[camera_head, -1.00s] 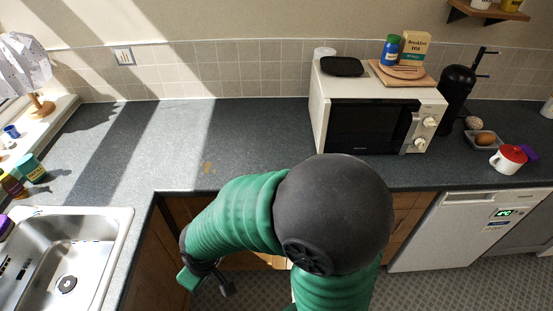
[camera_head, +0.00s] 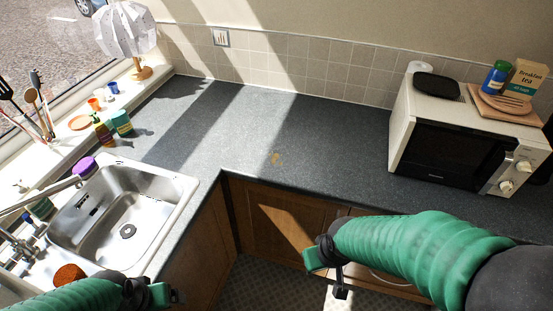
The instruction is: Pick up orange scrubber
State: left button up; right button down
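A rounded orange-brown thing (camera_head: 68,274), which looks like the orange scrubber, sits at the near edge of the sink (camera_head: 190,188). Its lower part is partly hidden behind my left arm. My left gripper (camera_head: 168,295) is at the bottom of the view, right of the scrubber and apart from it, in front of the cabinet. Its finger gap is too small to judge. My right gripper (camera_head: 328,270) hangs in front of the lower cabinets with its fingers apart and nothing between them, far right of the scrubber.
A tap (camera_head: 40,197) reaches over the sink's left side, near a purple item (camera_head: 84,165). Bottles and a teal cup (camera_head: 122,122) stand behind the sink. A microwave (camera_head: 460,135) stands at right.

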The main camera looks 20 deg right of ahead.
aim_at(68, 273)
jog(key=u, duration=1.45)
